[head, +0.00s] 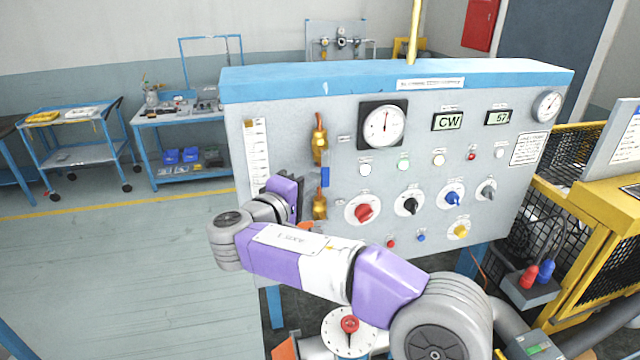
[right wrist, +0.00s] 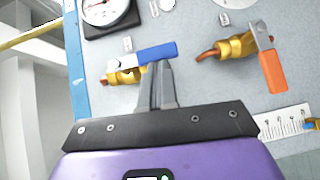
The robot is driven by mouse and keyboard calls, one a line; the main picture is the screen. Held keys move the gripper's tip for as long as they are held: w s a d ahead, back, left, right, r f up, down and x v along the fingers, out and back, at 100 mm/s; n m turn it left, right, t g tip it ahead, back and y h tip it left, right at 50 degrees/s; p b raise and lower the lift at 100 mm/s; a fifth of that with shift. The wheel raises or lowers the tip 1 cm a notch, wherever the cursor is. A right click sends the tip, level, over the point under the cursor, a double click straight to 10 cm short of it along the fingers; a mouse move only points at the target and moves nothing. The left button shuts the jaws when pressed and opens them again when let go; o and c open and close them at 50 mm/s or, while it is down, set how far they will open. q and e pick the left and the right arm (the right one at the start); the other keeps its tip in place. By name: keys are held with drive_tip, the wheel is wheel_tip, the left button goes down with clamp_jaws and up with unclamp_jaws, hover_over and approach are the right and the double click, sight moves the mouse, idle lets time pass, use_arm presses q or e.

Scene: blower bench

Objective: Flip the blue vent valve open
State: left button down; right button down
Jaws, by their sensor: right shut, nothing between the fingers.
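The blue vent valve's handle (head: 325,177) hangs down from the upper brass valve (head: 320,140) at the left of the panel. In the right wrist view the blue handle (right wrist: 157,52) lies along the pipe line of its brass body (right wrist: 125,76). My right gripper (head: 299,192) is shut and empty, just left of the handle in the head view. In the right wrist view its fingertips (right wrist: 160,66) are at the handle's lower edge, near its middle; I cannot tell whether they touch. My left gripper is not in view.
A lower brass valve (head: 320,203) has an orange handle (right wrist: 272,72) turned across its pipe, close to my right gripper. A dial gauge (head: 384,126), a red knob (head: 364,212) and other knobs sit to the right on the panel. Open floor lies to the left.

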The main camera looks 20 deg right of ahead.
drive_tip(key=shift+d+f+n+h+b, duration=0.2)
drive_tip(key=shift+d+n+h+b, duration=0.1)
drive_tip(key=shift+n+h+b, duration=0.2)
drive_tip(key=shift+s, duration=0.1)
